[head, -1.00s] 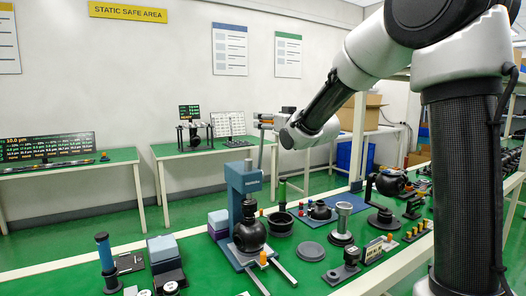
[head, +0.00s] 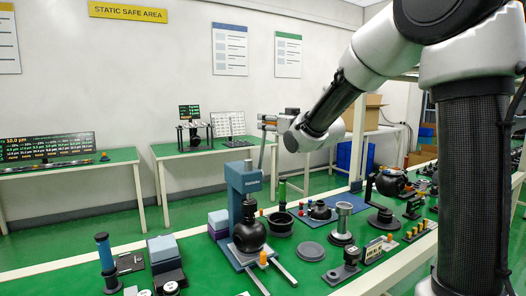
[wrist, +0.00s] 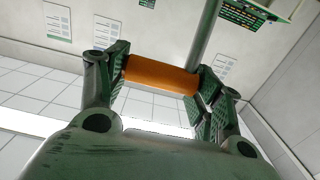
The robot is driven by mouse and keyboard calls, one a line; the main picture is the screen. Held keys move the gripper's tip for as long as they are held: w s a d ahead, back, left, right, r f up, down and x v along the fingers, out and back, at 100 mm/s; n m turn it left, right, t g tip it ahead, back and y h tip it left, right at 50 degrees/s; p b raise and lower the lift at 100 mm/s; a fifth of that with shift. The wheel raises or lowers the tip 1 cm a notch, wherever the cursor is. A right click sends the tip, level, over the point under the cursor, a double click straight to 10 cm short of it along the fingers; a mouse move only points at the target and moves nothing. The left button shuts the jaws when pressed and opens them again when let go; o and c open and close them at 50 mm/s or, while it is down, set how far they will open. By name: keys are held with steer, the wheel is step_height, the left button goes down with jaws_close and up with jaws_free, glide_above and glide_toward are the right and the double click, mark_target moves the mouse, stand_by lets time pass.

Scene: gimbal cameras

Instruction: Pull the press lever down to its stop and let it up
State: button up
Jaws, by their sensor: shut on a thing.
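The blue press (head: 241,180) stands upright on the green bench in the head view, with a round black part (head: 249,236) under its head. Its grey lever (head: 262,150) rises from the press's upper right side. The orange lever handle (wrist: 160,75) lies crosswise in the wrist view, between both finger pads. My gripper (head: 270,123) is shut on this handle, high above the bench. The grey lever bar also shows in the wrist view (wrist: 205,35), running up from the handle's right end. The lever's pivot is not clear.
The green bench (head: 200,280) holds a dark round tray (head: 280,224), a grey disc (head: 311,251) and a silver-topped stand (head: 343,222) near the press. The air around the raised lever looks free.

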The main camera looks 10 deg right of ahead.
steer(key=shift+s+d+f, duration=0.2)
steer(key=shift+s+f, duration=0.1)
steer(key=shift+s, duration=0.25)
steer(key=shift+s+d+f, duration=0.2)
steer(key=shift+s+f, duration=0.1)
steer(key=shift+s, duration=0.35)
steer(key=shift+s+d+f, duration=0.2)
steer(key=shift+s+f, duration=0.1)
steer(key=shift+s, duration=0.35)
steer(key=shift+s+d+f, duration=0.2)
steer(key=shift+s+f, duration=0.2)
steer(key=shift+s, duration=0.2)
steer(key=shift+s+d+f, duration=0.2)
steer(key=shift+s+f, duration=0.15)
steer(key=shift+s, duration=0.2)
steer(key=shift+s+f, duration=0.1)
steer(key=shift+s+d+f, duration=0.2)
steer(key=shift+s+f, duration=0.2)
steer(key=shift+s, duration=0.1)
steer(key=shift+s+d+f, duration=0.15)
steer(key=shift+s+f, duration=0.25)
steer(key=shift+s, duration=0.1)
